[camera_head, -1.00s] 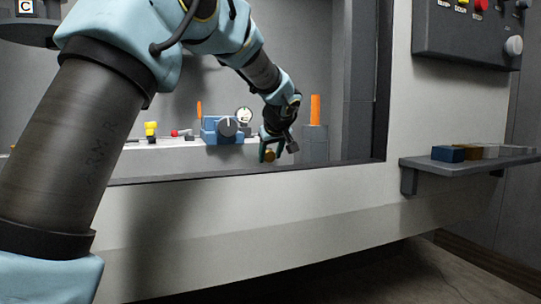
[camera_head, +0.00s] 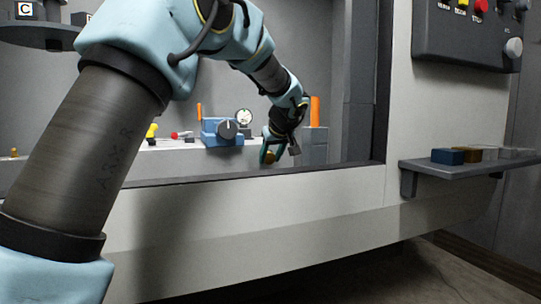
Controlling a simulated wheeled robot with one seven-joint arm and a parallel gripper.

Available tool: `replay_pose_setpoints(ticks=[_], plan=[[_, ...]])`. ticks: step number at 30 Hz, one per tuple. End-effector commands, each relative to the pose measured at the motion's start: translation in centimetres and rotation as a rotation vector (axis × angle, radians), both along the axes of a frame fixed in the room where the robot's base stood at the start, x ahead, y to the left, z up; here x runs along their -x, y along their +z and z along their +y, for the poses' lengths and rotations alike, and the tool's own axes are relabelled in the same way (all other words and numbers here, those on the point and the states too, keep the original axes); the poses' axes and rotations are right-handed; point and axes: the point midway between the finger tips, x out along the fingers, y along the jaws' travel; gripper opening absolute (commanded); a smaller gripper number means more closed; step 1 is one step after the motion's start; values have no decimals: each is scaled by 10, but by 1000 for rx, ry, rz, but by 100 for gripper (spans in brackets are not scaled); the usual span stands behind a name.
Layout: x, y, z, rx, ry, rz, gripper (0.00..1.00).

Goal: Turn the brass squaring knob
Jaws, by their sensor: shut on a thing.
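The brass squaring knob (camera_head: 269,157) shows as a small gold-brown round at the front of the booth bench, right of the blue device. My gripper (camera_head: 271,154) reaches down to it from above, and its jaws are shut on the knob. The jaws hide part of the knob, so how far it is turned cannot be told.
The blue device (camera_head: 211,133) with a grey dial (camera_head: 228,129) and a white gauge (camera_head: 244,116) stands left of my gripper. An orange cylinder (camera_head: 315,110) on a grey block (camera_head: 314,146) stands close on the right. The booth's front sill (camera_head: 230,177) runs below.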

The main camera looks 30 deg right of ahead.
Motion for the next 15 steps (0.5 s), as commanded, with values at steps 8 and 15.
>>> replay_pose_setpoints(ticks=[8,15], plan=[[2,3,-5,-235,-3,-28,0],[2,3,-6,-455,-1,-56,0]])
